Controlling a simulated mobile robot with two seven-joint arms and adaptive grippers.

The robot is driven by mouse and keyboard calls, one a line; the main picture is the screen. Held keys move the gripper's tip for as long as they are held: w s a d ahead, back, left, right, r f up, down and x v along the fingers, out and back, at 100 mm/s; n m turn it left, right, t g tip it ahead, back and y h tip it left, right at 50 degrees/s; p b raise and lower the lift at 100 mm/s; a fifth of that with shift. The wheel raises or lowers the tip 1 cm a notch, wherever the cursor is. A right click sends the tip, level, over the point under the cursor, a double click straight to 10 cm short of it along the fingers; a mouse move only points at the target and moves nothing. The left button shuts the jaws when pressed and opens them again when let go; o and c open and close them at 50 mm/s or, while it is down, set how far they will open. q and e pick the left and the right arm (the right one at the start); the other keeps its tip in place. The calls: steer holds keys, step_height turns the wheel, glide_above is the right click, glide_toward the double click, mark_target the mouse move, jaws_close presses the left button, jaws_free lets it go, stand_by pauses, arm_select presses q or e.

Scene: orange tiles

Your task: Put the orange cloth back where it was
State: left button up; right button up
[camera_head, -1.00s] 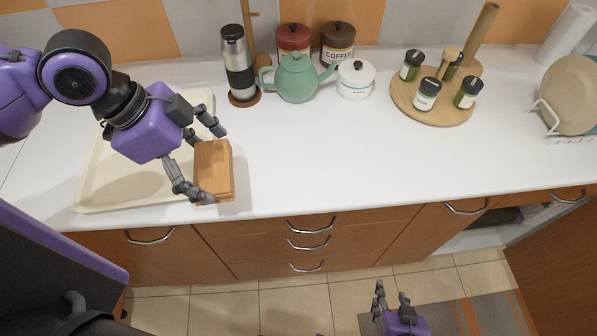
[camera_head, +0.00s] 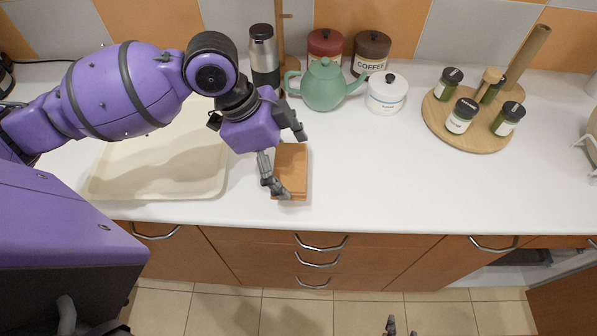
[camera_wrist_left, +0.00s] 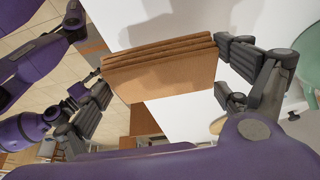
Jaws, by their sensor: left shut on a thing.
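The orange cloth (camera_head: 291,173) is a folded, layered orange-brown stack. My left gripper (camera_head: 288,165) is shut on it, with one finger at its far end and one at its near end. In the left wrist view the cloth (camera_wrist_left: 160,68) spans between the two fingers, its layered edge visible. It is over the white counter near the front edge, to the right of the cream tray. The height above the counter is hard to tell. Only the fingertips of my right gripper (camera_head: 401,329) show at the bottom edge, low over the floor, apart and empty.
The cream tray (camera_head: 150,188) lies left on the counter. Behind stand a steel tumbler (camera_head: 264,55), a green teapot (camera_head: 324,88), a white pot (camera_head: 387,95) and two canisters. A round wooden board (camera_head: 440,125) with several jars is right. The counter middle is clear.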

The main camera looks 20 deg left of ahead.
mark_target(291, 161)
arm_select(q)
steer(key=w+f, duration=0.1)
steer(key=d+f, duration=0.1)
steer(key=shift+w+d+f, duration=0.15)
steer(key=shift+w+f, duration=0.15)
steer(key=shift+w, duration=0.05)
steer(key=shift+w+f, duration=0.15)
steer(key=shift+f, duration=1.55)
steer(key=shift+f, duration=0.1)
steer(key=o, duration=1)
steer(key=v, duration=1.2)
steer(key=shift+d, duration=0.1)
